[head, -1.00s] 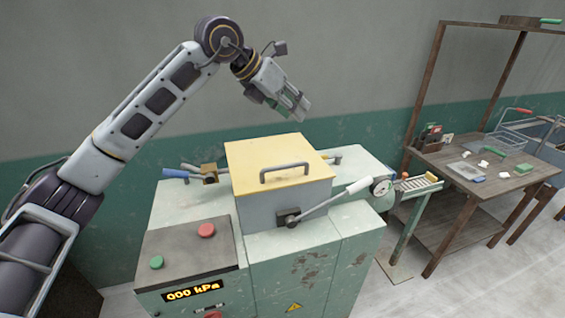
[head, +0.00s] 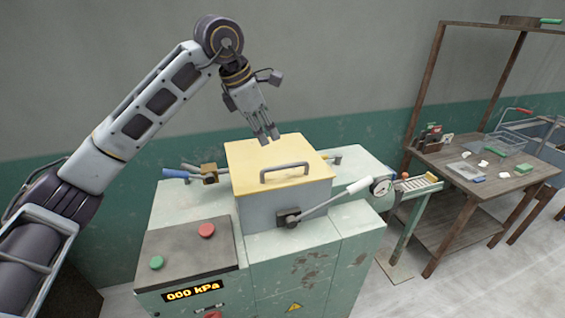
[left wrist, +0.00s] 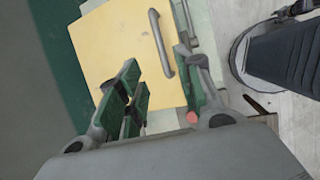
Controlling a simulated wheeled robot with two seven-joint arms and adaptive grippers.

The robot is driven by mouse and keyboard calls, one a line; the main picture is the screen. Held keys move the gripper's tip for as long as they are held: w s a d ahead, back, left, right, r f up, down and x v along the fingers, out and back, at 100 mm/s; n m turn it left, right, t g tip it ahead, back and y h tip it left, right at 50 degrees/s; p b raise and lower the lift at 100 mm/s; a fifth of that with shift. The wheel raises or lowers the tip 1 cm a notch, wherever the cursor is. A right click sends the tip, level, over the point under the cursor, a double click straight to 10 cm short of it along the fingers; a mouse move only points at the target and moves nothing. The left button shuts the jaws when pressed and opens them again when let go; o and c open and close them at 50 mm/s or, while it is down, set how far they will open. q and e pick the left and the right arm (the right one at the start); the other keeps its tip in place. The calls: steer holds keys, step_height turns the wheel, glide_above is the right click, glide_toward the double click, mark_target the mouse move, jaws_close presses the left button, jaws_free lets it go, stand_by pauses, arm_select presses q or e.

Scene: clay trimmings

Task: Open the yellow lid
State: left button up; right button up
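The yellow lid (head: 258,160) lies flat and closed on a grey box (head: 262,207) on top of a pale green machine. A grey bar handle (head: 285,172) stands on the lid near its front edge. My left gripper (head: 269,138) hangs above the far part of the lid, fingers pointing down, empty and apart from the handle. In the left wrist view the lid (left wrist: 112,50) and the handle (left wrist: 162,43) show beyond the two separated fingers (left wrist: 165,98). My right gripper is not in view.
A white-gripped lever (head: 335,200) and a gauge (head: 381,186) are at the box's right front. A blue-handled valve (head: 190,173) is at its left. A control panel (head: 185,250) reads 000 kPa. A wooden table (head: 465,175) with small items stands right.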

arm_select(q)
steer(key=b, duration=0.4)
glide_toward(282, 167)
steer(key=x, duration=0.7)
steer(key=shift+w+d+r, duration=0.15)
steer(key=shift+w+d, duration=0.1)
steer(key=shift+w+d+f+b, duration=0.25)
steer(key=shift+f+b, duration=0.15)
steer(key=shift+f, duration=0.3)
steer(key=c, duration=0.4)
jaws_close()
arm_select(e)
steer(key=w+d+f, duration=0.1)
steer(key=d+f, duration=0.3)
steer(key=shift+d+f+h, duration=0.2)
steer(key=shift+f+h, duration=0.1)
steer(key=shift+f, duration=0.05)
